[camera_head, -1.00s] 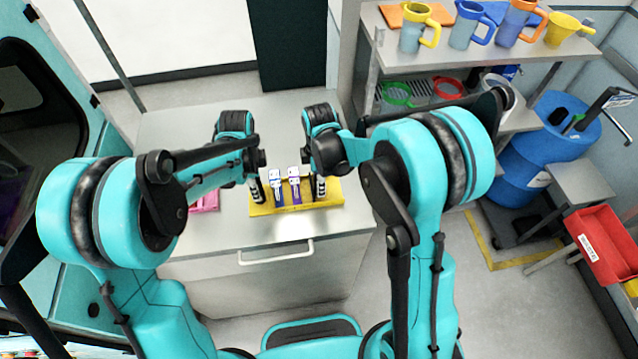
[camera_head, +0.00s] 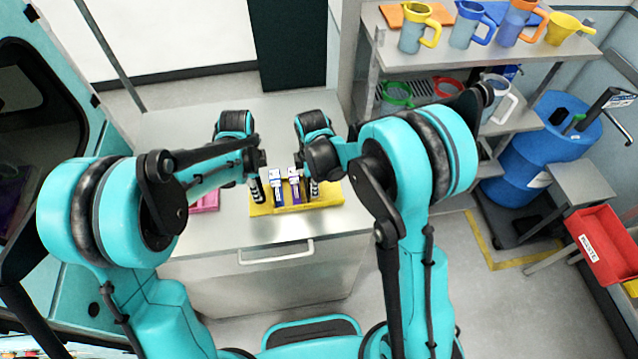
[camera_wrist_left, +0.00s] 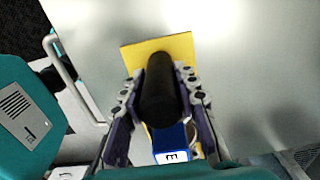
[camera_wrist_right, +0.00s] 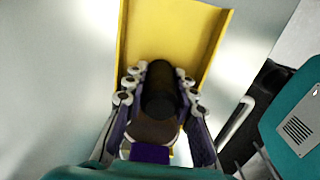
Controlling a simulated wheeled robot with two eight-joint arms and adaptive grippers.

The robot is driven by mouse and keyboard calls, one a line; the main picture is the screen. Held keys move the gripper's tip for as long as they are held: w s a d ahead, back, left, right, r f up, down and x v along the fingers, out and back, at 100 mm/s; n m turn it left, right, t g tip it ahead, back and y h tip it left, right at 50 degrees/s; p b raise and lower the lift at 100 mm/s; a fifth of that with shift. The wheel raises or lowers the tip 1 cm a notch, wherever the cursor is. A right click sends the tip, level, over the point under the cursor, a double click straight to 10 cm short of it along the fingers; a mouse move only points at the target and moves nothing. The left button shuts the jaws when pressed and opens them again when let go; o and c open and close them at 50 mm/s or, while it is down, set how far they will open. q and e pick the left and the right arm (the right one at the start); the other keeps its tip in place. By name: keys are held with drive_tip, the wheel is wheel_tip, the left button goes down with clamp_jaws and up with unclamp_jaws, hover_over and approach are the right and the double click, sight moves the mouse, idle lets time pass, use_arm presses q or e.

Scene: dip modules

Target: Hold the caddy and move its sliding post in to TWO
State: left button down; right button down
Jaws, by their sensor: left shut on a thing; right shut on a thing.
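The yellow caddy (camera_head: 330,196) lies on the metal counter. A blue module (camera_head: 277,192) and a purple module (camera_head: 294,190), both with white-labelled tops, stand upright in it. My left gripper (camera_head: 257,188) is shut on the black post (camera_wrist_left: 160,90) at the caddy's left end. My right gripper (camera_head: 313,187) is shut on the dark sliding post (camera_wrist_right: 158,92), close to the right of the purple module. Bare yellow caddy shows beyond that post in the right wrist view. The fingers hide the posts' lower parts, and I cannot tell whether post and module touch.
A pink object (camera_head: 204,201) lies left of the caddy, partly behind my left arm. The counter (camera_head: 200,235) is clear in front, above a drawer handle (camera_head: 275,254). A shelf with jugs (camera_head: 413,40) stands at the right, with a blue drum (camera_head: 535,160) beyond.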

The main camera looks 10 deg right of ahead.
drive_tip(key=shift+a, duration=0.5)
drive_tip(key=c, duration=1.2)
unclamp_jaws()
wheel_tip(320, 180, up, 12)
